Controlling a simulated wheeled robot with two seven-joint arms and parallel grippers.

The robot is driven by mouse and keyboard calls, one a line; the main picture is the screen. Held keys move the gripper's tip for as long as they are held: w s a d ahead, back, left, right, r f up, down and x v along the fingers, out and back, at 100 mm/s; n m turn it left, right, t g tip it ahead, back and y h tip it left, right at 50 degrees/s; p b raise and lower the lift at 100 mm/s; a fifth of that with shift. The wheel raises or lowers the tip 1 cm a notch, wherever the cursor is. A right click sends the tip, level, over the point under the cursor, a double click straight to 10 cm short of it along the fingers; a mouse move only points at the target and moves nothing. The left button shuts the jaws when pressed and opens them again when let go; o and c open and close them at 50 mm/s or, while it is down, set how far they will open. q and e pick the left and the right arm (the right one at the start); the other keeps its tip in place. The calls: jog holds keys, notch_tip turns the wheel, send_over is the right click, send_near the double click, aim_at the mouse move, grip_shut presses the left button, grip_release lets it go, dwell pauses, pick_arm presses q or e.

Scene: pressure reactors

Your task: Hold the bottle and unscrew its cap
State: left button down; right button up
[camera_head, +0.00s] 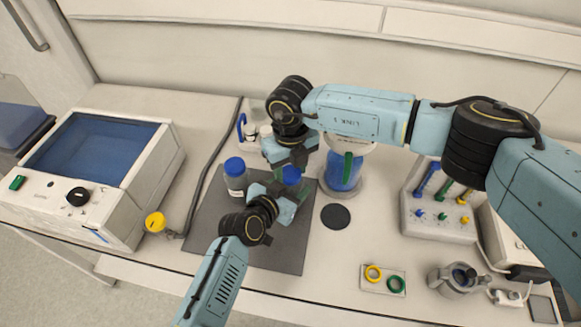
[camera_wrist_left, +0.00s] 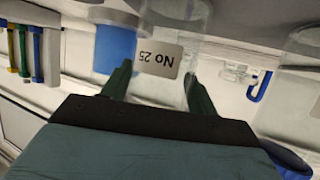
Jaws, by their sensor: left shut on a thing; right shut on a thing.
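A bottle with a blue cap (camera_head: 291,175) stands over the dark mat (camera_head: 270,254), its body mostly hidden by my grippers in the head view. My left gripper (camera_head: 284,198) comes in from the front and is shut on the bottle's body. In the left wrist view its two dark green fingers (camera_wrist_left: 160,88) lie either side of the clear bottle, whose "No 25" label (camera_wrist_left: 160,62) appears upside down. My right gripper (camera_head: 292,163) reaches down from above and is shut on the blue cap. The cap is partly covered by its fingers.
A second blue-capped bottle (camera_head: 235,180) stands close on the left. A glass vessel of blue liquid (camera_head: 343,172) is close on the right, beside a black disc (camera_head: 335,216). A tool rack (camera_head: 437,220) and ring plate (camera_head: 384,281) lie further right. A boxy device (camera_head: 92,165) stands left.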

aim_at(291, 173)
jog(key=n, duration=0.2)
jog(key=shift+d+n, duration=0.1)
jog(key=shift+n, duration=0.2)
jog(key=shift+w+r, duration=0.1)
dwell(0.3)
jog(key=shift+r, duration=1.05)
jog(key=shift+r, duration=2)
pick_arm(q)
jog(key=shift+c, duration=1.8)
grip_release()
